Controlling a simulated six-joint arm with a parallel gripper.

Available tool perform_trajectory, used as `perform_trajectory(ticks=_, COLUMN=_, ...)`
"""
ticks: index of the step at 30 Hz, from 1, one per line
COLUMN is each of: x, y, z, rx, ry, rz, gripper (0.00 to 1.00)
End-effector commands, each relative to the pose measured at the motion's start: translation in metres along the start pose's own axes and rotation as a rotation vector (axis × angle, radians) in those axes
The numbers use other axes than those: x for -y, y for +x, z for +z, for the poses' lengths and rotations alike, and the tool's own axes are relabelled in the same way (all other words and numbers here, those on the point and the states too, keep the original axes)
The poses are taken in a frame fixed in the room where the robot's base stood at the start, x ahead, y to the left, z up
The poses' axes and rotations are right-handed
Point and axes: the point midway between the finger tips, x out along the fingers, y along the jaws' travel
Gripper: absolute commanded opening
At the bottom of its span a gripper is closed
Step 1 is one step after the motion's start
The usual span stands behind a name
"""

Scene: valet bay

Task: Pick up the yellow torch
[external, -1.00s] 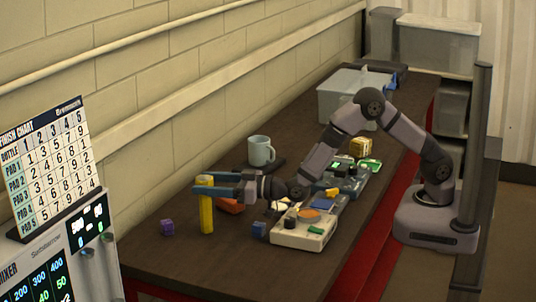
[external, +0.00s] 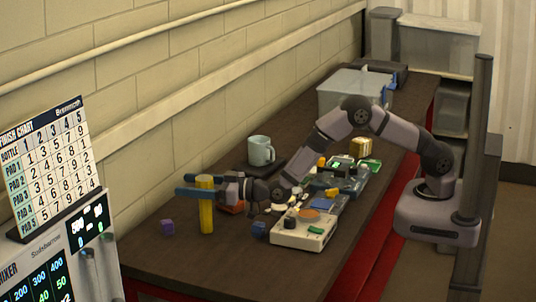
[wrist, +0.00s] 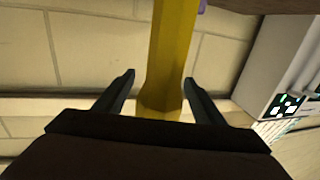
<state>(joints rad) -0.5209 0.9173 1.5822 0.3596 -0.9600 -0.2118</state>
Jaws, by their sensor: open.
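The yellow torch (external: 206,217) stands upright on the dark bench near its left end. My gripper (external: 182,185) reaches level to the left at the torch's upper part, with its blue-grey fingers extending past it. In the wrist view the torch (wrist: 166,60) lies between the two fingers of my gripper (wrist: 160,80). A gap shows on each side of it, so the fingers are open and not pressed on it. The torch's far end is cut off by the wrist view's top edge.
A purple cube (external: 167,227) lies left of the torch. A pale mug (external: 261,151) stands behind my wrist. A cream device (external: 303,232) and a dark blue object (external: 259,229) lie to the right.

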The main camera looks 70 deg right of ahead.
Motion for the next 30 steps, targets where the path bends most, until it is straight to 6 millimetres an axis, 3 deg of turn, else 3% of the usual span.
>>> perform_trajectory(ticks=5, x=0.0, y=0.0, z=0.0, rx=0.0, ry=0.0, rz=0.0, gripper=0.61)
perform_trajectory(ticks=11, x=0.0, y=0.0, z=0.0, rx=0.0, ry=0.0, rz=0.0, gripper=0.14)
perform_trajectory(ticks=22, x=0.0, y=0.0, z=-0.006, rx=-0.004, ry=0.0, rz=0.0, gripper=0.14)
perform_trajectory(ticks=30, x=0.0, y=0.0, z=-0.038, rx=-0.009, ry=0.002, rz=0.0, gripper=0.14)
